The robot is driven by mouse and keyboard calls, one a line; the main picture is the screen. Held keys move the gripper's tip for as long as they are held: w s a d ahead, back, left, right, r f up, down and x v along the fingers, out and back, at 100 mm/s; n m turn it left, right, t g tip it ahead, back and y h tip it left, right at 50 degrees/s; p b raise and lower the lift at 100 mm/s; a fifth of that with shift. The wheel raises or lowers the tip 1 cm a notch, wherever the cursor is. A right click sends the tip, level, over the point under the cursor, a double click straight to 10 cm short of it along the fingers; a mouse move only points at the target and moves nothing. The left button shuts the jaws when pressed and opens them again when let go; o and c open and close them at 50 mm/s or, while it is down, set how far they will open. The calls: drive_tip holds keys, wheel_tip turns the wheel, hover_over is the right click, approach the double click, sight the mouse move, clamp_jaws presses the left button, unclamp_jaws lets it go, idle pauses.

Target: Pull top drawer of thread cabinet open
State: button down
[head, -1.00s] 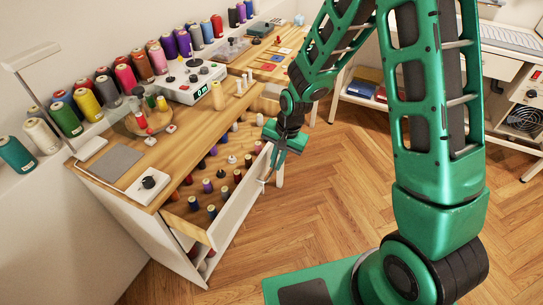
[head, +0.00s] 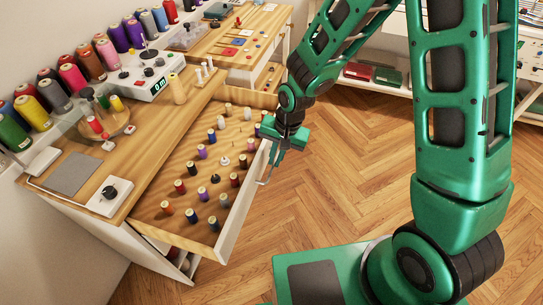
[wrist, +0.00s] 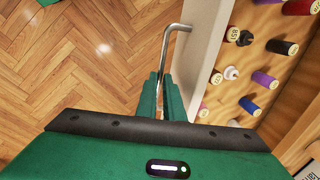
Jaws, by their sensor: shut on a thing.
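The thread cabinet's top drawer (head: 243,203) is pulled well out, with a white front and rows of small thread spools on its wooden bottom. The drawer front also shows along the middle of the wrist view (wrist: 198,62). Its metal bar handle (wrist: 170,33) sticks out from the front. My gripper (wrist: 166,88) is shut on the handle, its green fingers on either side of the bar. In the head view my gripper (head: 275,152) is at the outer side of the drawer front. The cabinet top (head: 135,150) is wood.
Large thread cones (head: 75,78) line the ledge by the wall. Wooden floor (head: 330,190) is clear in front of the drawer. A white shelf unit (head: 385,45) stands at the back.

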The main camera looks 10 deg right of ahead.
drive_tip(key=shift+w+r, duration=0.1)
drive_tip(key=shift+w, duration=0.1)
drive_tip(key=c, duration=1.9)
unclamp_jaws()
drive_tip(key=shift+s, duration=0.1)
wheel_tip(320, 180, up, 10)
drive_tip(key=d, duration=0.2)
drive_tip(key=shift+s+r, duration=0.25)
drive_tip(key=shift+s, duration=0.1)
